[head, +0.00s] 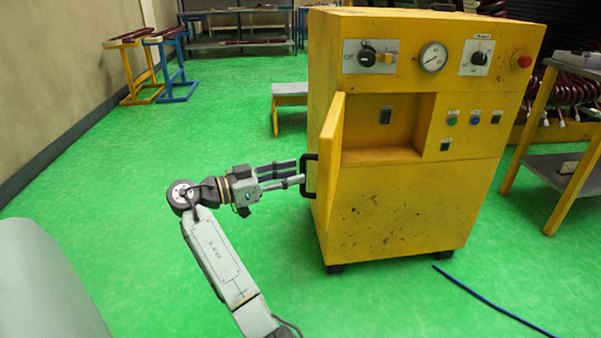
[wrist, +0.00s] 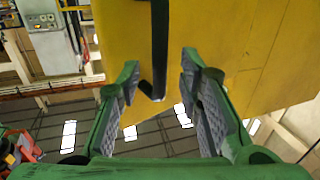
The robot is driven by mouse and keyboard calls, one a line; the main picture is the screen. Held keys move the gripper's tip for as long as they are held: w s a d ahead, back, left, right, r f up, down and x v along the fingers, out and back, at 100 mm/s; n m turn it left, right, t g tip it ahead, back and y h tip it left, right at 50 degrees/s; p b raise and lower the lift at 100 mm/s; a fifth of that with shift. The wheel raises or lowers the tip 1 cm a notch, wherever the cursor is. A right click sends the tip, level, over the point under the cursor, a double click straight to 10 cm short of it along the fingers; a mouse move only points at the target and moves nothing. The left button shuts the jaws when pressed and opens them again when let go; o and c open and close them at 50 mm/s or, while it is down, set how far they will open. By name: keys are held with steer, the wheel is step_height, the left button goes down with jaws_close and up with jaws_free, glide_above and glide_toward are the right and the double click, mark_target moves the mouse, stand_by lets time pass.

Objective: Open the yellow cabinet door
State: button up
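The yellow cabinet (head: 400,205) stands upright on the green floor. Its door (head: 328,150) stands swung out at the left side of the front, seen nearly edge-on, and the recess behind it (head: 385,120) shows. The door's black handle (head: 310,176) is on its left-facing side. My gripper (head: 298,174) is at the handle, coming from the left. In the wrist view the gripper (wrist: 160,75) has its fingers apart, with the black handle (wrist: 160,45) between their tips. Gaps show on both sides of the handle, so I see no grip on it.
A blue cable (head: 490,302) lies on the floor at the front right. A small table (head: 565,165) stands right of the cabinet. A low bench (head: 289,92) is behind it, and coloured stands (head: 150,65) are at the back left. The floor left of the cabinet is mostly clear.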

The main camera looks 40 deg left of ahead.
steer(key=v, duration=0.8)
steer(key=shift+s+a, duration=0.15)
steer(key=shift+s, duration=0.2)
